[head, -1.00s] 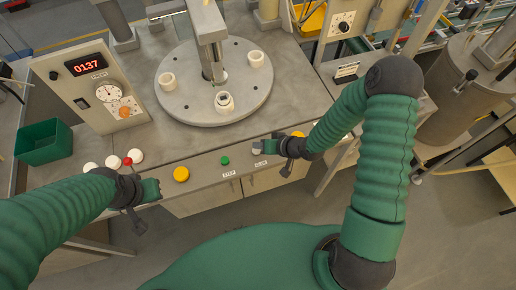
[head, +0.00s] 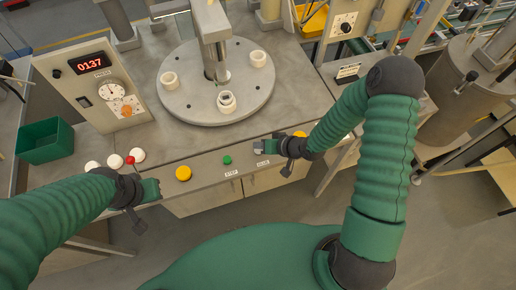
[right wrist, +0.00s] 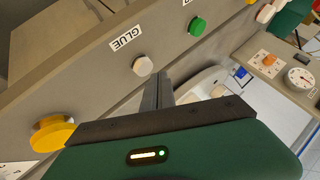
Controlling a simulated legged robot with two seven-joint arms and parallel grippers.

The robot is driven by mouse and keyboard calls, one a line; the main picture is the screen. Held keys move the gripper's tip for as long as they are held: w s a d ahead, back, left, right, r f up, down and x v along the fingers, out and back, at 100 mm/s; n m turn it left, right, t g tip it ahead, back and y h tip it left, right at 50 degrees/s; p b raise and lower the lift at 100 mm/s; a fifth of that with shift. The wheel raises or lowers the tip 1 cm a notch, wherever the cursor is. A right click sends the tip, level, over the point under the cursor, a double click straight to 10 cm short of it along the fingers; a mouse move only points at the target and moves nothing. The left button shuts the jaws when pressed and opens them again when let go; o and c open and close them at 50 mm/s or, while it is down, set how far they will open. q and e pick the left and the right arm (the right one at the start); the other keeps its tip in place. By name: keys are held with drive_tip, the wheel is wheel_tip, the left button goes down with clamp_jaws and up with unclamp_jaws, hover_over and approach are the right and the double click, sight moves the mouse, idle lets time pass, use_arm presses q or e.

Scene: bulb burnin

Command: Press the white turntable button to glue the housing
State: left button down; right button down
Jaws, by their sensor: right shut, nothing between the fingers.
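The white button (right wrist: 143,66) sits beside the GLUE label (right wrist: 127,38) on the front panel in the right wrist view. In the head view my right gripper hides it. My right gripper (head: 264,147) is shut and empty in front of the panel. Its fingers (right wrist: 163,92) show in the right wrist view just beside the white button; I cannot tell whether they touch it. The round turntable (head: 190,105) carries three white housings, the front one (head: 227,102) nearest me. My left gripper (head: 150,190) is at the panel's left; its jaws are unclear.
A green STEP button (head: 227,160) and a yellow button (head: 183,173) are left of my right gripper. Another yellow-orange button (right wrist: 52,133) is on its other side. A press panel (head: 95,85) reading 0137 and a green bin (head: 45,142) stand left. White knobs and a red knob are near my left gripper.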

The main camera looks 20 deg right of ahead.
drive_tip(key=shift+d+f, duration=0.15)
drive_tip(key=shift+f, duration=0.15)
drive_tip(key=shift+d+f, duration=0.1)
drive_tip(key=shift+d, duration=0.2)
drive_tip(key=shift+a+f, duration=0.15)
drive_tip(key=shift+a, duration=0.05)
drive_tip(key=shift+d+f+b, duration=0.1)
drive_tip(key=shift+f+b, duration=0.2)
drive_tip(key=shift+b, duration=0.1)
idle(0.5)
drive_tip(key=shift+a+r+p, duration=0.2)
drive_tip(key=shift+r+p, duration=0.65)
drive_tip(key=shift+r, duration=0.05)
